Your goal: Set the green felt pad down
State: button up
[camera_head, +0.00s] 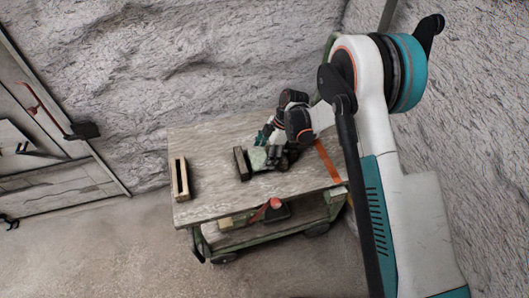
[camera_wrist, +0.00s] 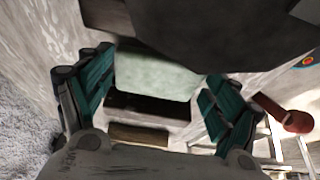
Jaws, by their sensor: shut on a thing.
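The pale green felt pad (camera_wrist: 155,75) lies between the two teal fingers of my gripper (camera_wrist: 152,95) in the wrist view. The gripper is shut on it. In the head view the pad (camera_head: 258,159) shows partly, at table height, with my gripper (camera_head: 275,150) over its right side. A dark wooden block-like piece (camera_head: 242,163) stands just left of the pad; in the wrist view a dark piece (camera_wrist: 145,107) shows just below the pad. I cannot tell whether the pad touches the table top.
The grey worn table top (camera_head: 215,150) is bare between the dark piece and a slotted wooden piece (camera_head: 180,178) at its left. An orange strip (camera_head: 327,162) crosses the right end. A red-ended part (camera_head: 271,204) sticks out at the front edge. A door (camera_head: 45,155) stands at far left.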

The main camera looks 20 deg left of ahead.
jog(key=shift+f, duration=0.75)
jog(key=o, duration=0.8)
jog(key=shift+r, duration=0.15)
jog(key=shift+r+p, duration=0.8)
jog(key=shift+r, duration=1.1)
